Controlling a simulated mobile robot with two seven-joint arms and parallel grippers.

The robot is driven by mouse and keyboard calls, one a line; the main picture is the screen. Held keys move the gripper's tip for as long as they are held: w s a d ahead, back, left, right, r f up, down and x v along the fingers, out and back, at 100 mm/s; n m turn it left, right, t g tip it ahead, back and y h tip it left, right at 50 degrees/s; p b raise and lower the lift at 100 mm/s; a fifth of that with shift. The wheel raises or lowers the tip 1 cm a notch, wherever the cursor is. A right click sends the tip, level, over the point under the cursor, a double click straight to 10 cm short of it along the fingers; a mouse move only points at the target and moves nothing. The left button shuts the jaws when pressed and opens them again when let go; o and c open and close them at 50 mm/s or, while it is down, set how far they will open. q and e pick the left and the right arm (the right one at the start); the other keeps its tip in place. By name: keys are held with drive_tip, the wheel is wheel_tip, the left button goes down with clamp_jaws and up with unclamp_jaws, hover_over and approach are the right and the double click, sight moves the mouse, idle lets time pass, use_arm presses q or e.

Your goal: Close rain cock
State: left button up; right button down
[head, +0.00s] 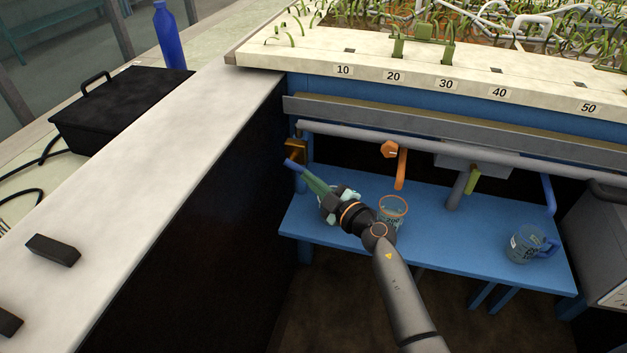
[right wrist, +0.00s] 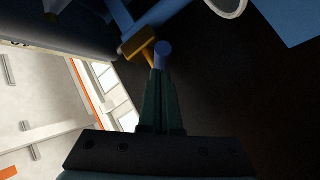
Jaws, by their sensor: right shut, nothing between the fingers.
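My right gripper (head: 308,178) reaches in from the lower right, under the flume's near edge. Its green fingers are shut and empty in the right wrist view (right wrist: 160,90). A short blue lever end (head: 293,165) lies at the fingertips and also shows there in the wrist view (right wrist: 163,48); I cannot tell whether they touch. An orange-brown block (head: 296,149) is just beyond it. Along the grey pipe (head: 345,134) hang an orange handle (head: 401,170), a yellow-green handle (head: 472,181) and a blue handle (head: 548,194). No label shows which is the rain cock. My left gripper is out of view.
A blue shelf (head: 455,243) below carries a clear cup (head: 392,212) with an orange rim, close behind my right wrist, and a blue-handled jug (head: 525,244) at the right. A pale ledge (head: 150,170) with a dark wall bounds the left. A grey box (head: 600,225) stands at the right.

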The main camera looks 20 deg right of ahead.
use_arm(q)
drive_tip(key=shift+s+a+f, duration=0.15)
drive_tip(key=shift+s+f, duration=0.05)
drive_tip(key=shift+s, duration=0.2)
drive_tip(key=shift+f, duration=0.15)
use_arm(e)
drive_tip(key=shift+f, duration=0.15)
use_arm(q)
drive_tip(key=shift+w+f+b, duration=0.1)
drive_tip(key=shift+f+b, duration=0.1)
drive_tip(key=shift+b, duration=0.2)
